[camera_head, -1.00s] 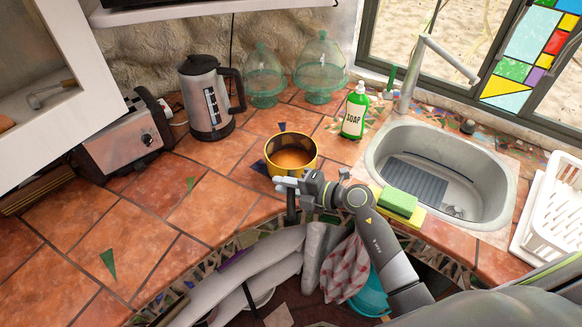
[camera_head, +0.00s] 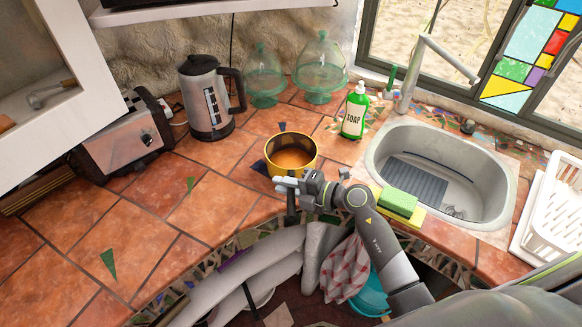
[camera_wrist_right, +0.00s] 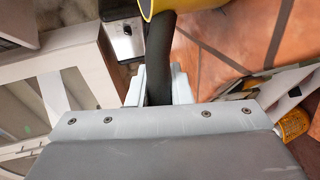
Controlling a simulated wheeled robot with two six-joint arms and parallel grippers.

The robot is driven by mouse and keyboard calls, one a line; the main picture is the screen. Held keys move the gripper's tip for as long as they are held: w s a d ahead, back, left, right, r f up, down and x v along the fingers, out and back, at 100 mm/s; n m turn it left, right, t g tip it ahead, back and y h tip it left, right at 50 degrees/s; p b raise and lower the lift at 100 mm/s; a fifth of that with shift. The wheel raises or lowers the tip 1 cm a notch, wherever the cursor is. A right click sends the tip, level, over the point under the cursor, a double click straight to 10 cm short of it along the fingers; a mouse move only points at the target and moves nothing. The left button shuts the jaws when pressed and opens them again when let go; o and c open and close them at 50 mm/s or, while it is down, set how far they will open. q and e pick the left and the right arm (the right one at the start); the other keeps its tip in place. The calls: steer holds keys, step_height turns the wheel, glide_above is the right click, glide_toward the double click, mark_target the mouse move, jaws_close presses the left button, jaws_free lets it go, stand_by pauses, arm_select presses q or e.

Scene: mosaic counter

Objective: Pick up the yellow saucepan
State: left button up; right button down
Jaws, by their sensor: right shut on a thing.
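The yellow saucepan (camera_head: 291,154) stands upright on the tiled counter, near its front edge, left of the sink. Its inside looks orange-brown. My right gripper (camera_head: 288,186) is at the saucepan's near side, shut on its dark handle, which points toward the front edge. In the right wrist view the dark handle (camera_wrist_right: 159,60) runs between the fingers of the gripper (camera_wrist_right: 160,88), and part of the yellow pan (camera_wrist_right: 185,6) shows at the top. I cannot tell a gap between pan and counter. My left gripper is not in view.
A green soap bottle (camera_head: 354,111), a kettle (camera_head: 207,98) and two glass domes stand behind the saucepan. A toaster (camera_head: 122,140) is at the left. A sponge (camera_head: 398,203) lies by the sink (camera_head: 375,160). The left front counter is mostly clear.

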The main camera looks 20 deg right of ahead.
step_height(320, 180, up, 10)
steer(key=shift+r, duration=0.15)
stand_by(0.6)
steer(key=shift+w, duration=0.1)
steer(key=c, duration=1.8)
jaws_free()
steer(key=shift+c, duration=0.2)
jaws_close()
steer(key=shift+d, duration=0.1)
